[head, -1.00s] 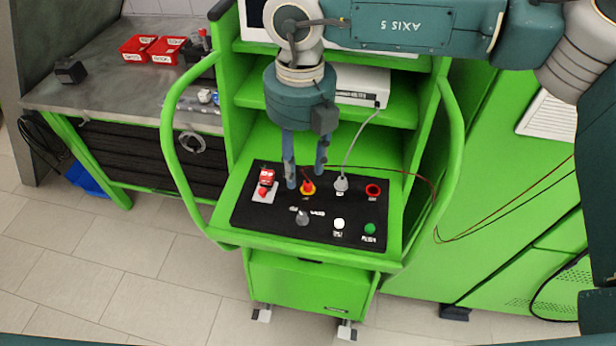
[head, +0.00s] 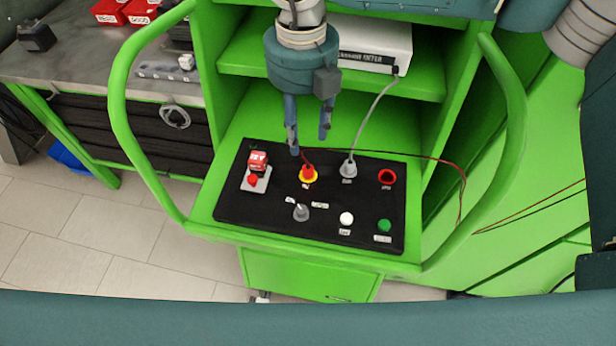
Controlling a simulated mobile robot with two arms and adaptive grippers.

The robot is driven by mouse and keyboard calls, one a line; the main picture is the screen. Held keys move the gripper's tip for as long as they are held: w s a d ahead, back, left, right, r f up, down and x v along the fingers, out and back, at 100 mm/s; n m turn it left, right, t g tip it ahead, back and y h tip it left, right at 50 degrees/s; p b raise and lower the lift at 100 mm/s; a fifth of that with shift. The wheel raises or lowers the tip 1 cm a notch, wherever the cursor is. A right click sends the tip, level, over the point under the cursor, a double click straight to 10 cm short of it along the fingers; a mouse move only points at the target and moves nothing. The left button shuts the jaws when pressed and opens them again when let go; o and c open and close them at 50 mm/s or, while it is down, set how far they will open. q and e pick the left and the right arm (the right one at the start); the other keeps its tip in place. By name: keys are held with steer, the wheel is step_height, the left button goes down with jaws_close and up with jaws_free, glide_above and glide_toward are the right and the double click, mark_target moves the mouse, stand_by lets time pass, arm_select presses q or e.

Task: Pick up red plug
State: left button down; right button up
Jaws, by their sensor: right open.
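My left gripper is not in view.
The panel also bears a grey plug with a cable (head: 348,168), a red-ringed socket (head: 387,177), a grey knob (head: 301,212), a white button (head: 346,218), a green button (head: 384,226) and a red switch (head: 257,162). Green rails (head: 150,120) flank it.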

steer(key=f, duration=0.1)
steer(key=p, duration=0.2)
glide_above(308, 168)
steer(key=f, duration=0.4)
steer(key=shift+a+f, duration=0.35)
steer(key=shift+f, duration=0.3)
steer(key=shift+f+p, duration=0.25)
steer(key=shift+p, duration=0.1)
steer(key=f+p, duration=0.2)
steer(key=f, duration=0.1)
steer(key=f+p, duration=0.1)
steer(key=shift+d+f, duration=0.15)
steer(key=shift+d, duration=0.25)
steer(key=shift+f, duration=0.3)
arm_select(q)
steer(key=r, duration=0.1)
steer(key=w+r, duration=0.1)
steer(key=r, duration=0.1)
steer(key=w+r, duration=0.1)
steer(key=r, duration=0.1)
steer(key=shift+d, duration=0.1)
arm_select(e)
jaws_close()
